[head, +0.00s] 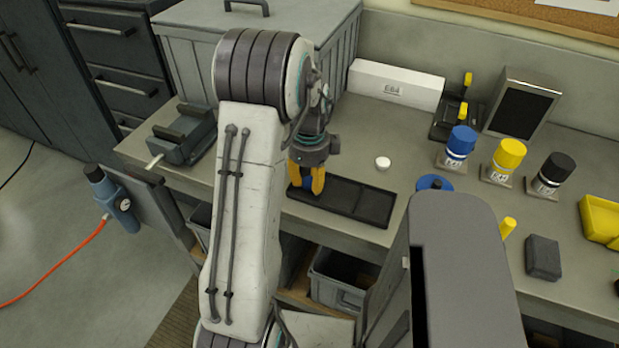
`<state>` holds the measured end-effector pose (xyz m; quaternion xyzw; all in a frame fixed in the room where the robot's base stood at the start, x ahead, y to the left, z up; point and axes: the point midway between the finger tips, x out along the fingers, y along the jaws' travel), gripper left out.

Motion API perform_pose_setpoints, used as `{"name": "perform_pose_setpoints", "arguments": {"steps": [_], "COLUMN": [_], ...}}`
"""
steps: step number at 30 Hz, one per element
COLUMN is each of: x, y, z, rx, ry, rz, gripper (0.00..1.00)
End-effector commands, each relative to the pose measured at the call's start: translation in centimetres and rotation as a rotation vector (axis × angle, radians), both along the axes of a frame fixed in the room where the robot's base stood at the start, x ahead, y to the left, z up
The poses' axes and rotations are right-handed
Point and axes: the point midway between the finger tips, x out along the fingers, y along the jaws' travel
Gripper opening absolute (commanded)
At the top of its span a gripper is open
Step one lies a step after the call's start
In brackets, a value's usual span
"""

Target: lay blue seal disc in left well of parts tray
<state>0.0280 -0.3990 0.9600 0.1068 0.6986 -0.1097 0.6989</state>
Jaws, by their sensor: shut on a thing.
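The parts tray (343,201) is a flat black tray at the front of the bench, with its wells side by side. My gripper (307,186) points down over the left end of the tray, with orange-yellow fingers. It is shut on a small blue piece, the blue seal disc (309,187), of which only a little shows between the fingers. I cannot tell whether the disc touches the floor of the left well. The right part of the tray looks empty.
A white round cap (382,163) lies behind the tray. A blue ring-like part (434,183) is right of it, partly hidden. Blue (461,143), yellow (509,154) and black (555,168) capped containers stand farther right. A white box (395,84) stands at the back.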

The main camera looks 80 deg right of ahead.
Motion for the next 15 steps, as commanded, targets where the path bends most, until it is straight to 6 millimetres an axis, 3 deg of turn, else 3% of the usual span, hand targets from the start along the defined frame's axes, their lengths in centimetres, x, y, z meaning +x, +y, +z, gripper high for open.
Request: {"name": "perform_pose_setpoints", "arguments": {"steps": [5,6,15], "x": [0.00,0.00,0.00], "y": [0.00,0.00,0.00], "z": [0.00,0.00,0.00], "rx": [0.000,0.000,0.000], "ry": [0.000,0.000,0.000], "rz": [0.000,0.000,0.000], "gripper": [0.17,0.36,0.61]}}
